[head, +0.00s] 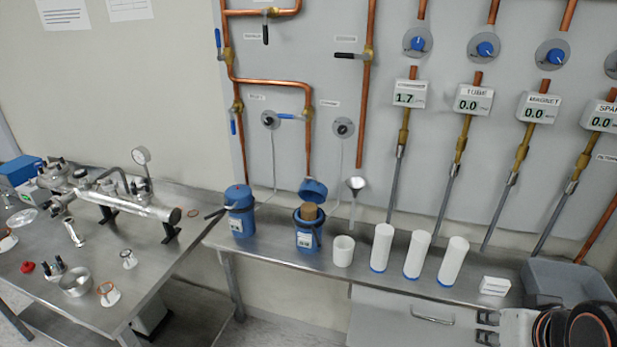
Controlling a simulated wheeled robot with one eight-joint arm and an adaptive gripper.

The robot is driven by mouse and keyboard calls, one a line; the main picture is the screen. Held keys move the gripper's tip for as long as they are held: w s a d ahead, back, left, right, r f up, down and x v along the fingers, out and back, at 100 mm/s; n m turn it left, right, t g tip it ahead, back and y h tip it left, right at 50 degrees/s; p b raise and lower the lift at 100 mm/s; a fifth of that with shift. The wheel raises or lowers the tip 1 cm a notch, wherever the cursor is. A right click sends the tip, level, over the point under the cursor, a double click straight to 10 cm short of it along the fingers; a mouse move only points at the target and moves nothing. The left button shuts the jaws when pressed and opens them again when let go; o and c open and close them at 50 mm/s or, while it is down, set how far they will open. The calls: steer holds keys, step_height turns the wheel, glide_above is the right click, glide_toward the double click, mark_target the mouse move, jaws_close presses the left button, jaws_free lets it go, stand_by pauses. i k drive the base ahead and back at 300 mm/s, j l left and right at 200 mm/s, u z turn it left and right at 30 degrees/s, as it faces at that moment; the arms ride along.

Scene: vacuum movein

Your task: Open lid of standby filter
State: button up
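Two blue filter housings stand on the steel bench. The left housing (241,222) has its blue lid (238,194) shut, with a small red spot on top and a dark handle sticking out to the left. The right housing (307,237) has its lid (313,189) tilted up and open, and a brownish filter cartridge (309,212) shows inside. Their labels are too small to read, so I cannot tell which is the standby one. My gripper (487,328) is at the bottom right, far from both housings. Its fingers look apart and hold nothing visible.
A white cup (343,251) and several white cylinders (381,247) stand right of the housings. A white block (495,286) and a grey bin (575,283) are farther right. Copper pipes and valves cover the wall behind. A metal apparatus (120,202) stands on the left table.

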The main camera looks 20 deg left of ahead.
mark_target(313, 188)
steer(key=i+j, duration=0.15)
steer(key=i, duration=0.3)
steer(key=i+j, duration=0.2)
steer(key=i, duration=0.25)
steer(key=u, duration=0.05)
